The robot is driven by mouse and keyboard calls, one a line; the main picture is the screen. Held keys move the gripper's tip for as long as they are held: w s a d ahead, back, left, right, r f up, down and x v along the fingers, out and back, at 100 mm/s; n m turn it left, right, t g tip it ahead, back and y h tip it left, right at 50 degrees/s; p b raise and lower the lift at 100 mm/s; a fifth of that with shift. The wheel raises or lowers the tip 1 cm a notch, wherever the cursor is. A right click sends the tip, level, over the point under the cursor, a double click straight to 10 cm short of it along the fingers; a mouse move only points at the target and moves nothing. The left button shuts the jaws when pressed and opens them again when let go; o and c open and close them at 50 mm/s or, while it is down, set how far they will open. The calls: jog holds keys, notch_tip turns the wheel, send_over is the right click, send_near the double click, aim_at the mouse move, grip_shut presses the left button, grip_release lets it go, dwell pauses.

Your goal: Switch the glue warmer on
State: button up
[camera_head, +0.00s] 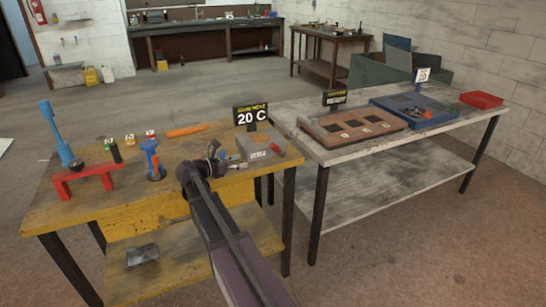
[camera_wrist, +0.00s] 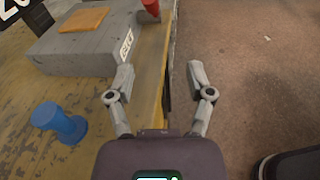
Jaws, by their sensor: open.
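The glue warmer (camera_head: 253,150) is a grey box with a white label at the right end of the yellow bench. It fills the upper left of the wrist view (camera_wrist: 75,52), with an orange pad (camera_wrist: 83,20) on top. A red knob or lever (camera_head: 275,148) sits at its right side; the wrist view shows it at the top edge (camera_wrist: 150,5), partly cut off. A black sign (camera_head: 251,116) behind the warmer reads 20 C. My gripper (camera_wrist: 160,72) is open and empty, beside the warmer's labelled side, over the bench edge. I see no contact.
A red stand (camera_head: 84,180), a blue clamp-like tool (camera_head: 152,160) and an orange bar (camera_head: 187,131) are further left. A grey table (camera_head: 400,160) stands right, with open floor (camera_wrist: 250,90) beside the bench.

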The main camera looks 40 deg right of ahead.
aim_at(273, 146)
jog(key=shift+w+d+r+n+h+b, duration=0.2)
jog(key=shift+w+d+n+h+b, duration=0.2)
jog(key=shift+w+d+n+h, duration=0.15)
jog(key=shift+w+r, duration=0.1)
jog(key=shift+r, duration=0.15)
jog(key=shift+d, duration=0.2)
jog(key=d, duration=0.4)
jog(key=s+d, duration=0.1)
jog(key=d, duration=0.8)
jog(key=shift+s+d, duration=0.25)
jog(key=shift+s, duration=0.05)
grip_shut()
